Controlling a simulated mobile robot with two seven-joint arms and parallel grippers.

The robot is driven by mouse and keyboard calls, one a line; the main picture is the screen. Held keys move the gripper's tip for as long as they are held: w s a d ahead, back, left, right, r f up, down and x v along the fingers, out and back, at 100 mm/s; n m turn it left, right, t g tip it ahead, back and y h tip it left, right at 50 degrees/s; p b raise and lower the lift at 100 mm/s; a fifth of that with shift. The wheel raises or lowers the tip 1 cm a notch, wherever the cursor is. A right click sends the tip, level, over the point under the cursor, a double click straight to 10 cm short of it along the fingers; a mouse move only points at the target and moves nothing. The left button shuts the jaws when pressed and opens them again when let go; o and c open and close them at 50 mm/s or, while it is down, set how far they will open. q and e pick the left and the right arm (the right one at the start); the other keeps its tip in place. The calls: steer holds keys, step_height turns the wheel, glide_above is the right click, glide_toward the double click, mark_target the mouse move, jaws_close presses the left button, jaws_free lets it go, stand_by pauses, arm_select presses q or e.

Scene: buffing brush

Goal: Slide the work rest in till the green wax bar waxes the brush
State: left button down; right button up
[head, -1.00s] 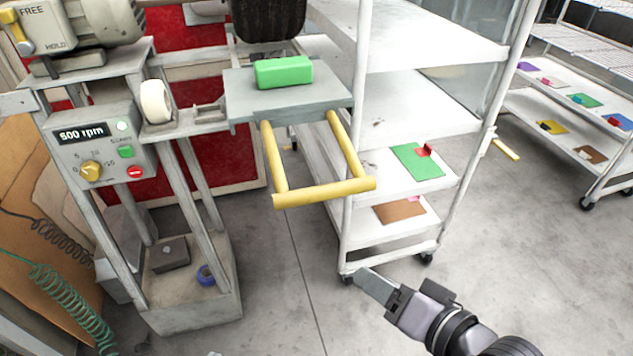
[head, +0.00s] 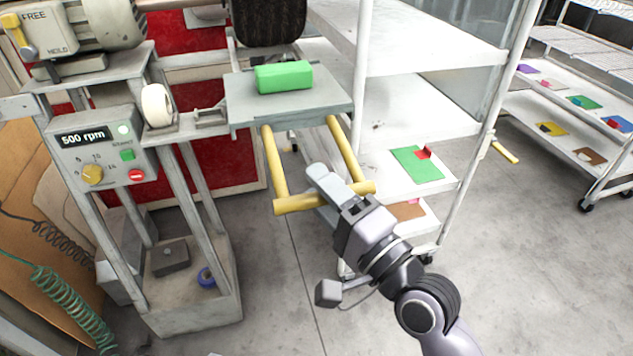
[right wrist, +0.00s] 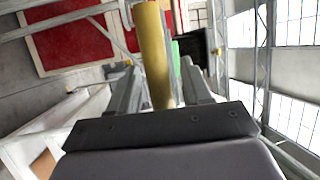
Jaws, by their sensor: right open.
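The green wax bar (head: 284,77) lies on the grey plate of the work rest (head: 245,108). The dark brush (head: 268,22) is just behind it, with a small gap showing between them in the head view. A yellow U-shaped handle (head: 275,172) sticks out from the front of the rest. My right gripper (head: 322,180) is at the handle's front bar. In the right wrist view the yellow bar (right wrist: 153,50) runs between my two open fingers (right wrist: 160,82), and they do not close on it. My left gripper is not in view.
A control box (head: 100,150) with a lit rpm display and knob stands at the left on the machine's frame. A white shelf cart (head: 420,105) stands close on the right of the rest. The grey floor (head: 520,270) at the lower right is clear.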

steer(key=shift+w+a+r, duration=0.1)
steer(key=shift+w+a, duration=0.3)
steer(key=shift+w, duration=0.05)
jaws_close()
steer(key=shift+w, duration=0.15)
